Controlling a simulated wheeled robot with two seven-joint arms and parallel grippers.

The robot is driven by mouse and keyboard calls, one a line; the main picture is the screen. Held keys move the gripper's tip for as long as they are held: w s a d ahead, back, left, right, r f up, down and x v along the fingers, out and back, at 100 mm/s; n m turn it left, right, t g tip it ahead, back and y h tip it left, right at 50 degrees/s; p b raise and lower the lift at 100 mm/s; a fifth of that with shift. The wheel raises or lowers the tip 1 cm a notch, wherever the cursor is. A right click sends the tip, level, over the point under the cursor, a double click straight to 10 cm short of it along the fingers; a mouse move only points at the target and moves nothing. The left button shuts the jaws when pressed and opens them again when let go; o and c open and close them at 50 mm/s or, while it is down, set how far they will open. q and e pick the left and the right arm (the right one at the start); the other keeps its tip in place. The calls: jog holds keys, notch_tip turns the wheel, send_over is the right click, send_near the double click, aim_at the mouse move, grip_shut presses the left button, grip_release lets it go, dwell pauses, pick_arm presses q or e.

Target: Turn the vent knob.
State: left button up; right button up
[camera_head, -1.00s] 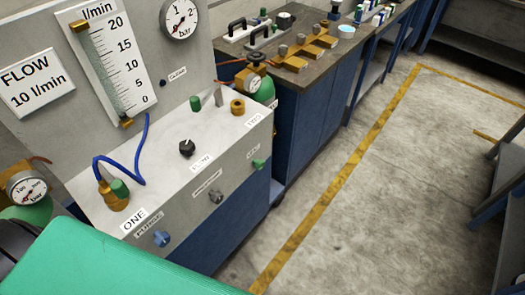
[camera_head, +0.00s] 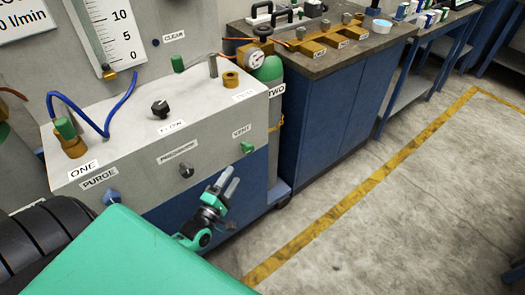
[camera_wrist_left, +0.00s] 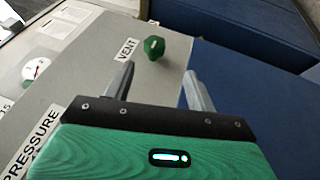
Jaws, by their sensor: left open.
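The vent knob (camera_head: 247,147) is a small green knob on the front face of the grey panel, below the VENT label. It also shows in the left wrist view (camera_wrist_left: 154,46), beyond my fingertips and between their lines. My left gripper (camera_head: 230,183) is open and empty, in front of the blue cabinet, just below and left of the knob in the head view. In the left wrist view its two fingers (camera_wrist_left: 158,82) stand apart, and the knob is not between them. My right gripper is not in view.
On the same panel are a blue purge knob (camera_head: 111,197), a grey pressure knob (camera_head: 187,171) and a black flow knob (camera_head: 160,108). A green cylinder (camera_head: 268,68) with a gauge stands behind. A workbench (camera_head: 330,68) is at right; the floor in front is clear.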

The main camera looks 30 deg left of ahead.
aim_at(248, 149)
pick_arm(q)
jog(key=x, duration=0.9)
jog(key=r+x, duration=0.1)
jog(key=x, duration=0.4)
jog(key=shift+s+p, duration=0.1)
jog(key=shift+p, duration=0.2)
jog(key=c, duration=1)
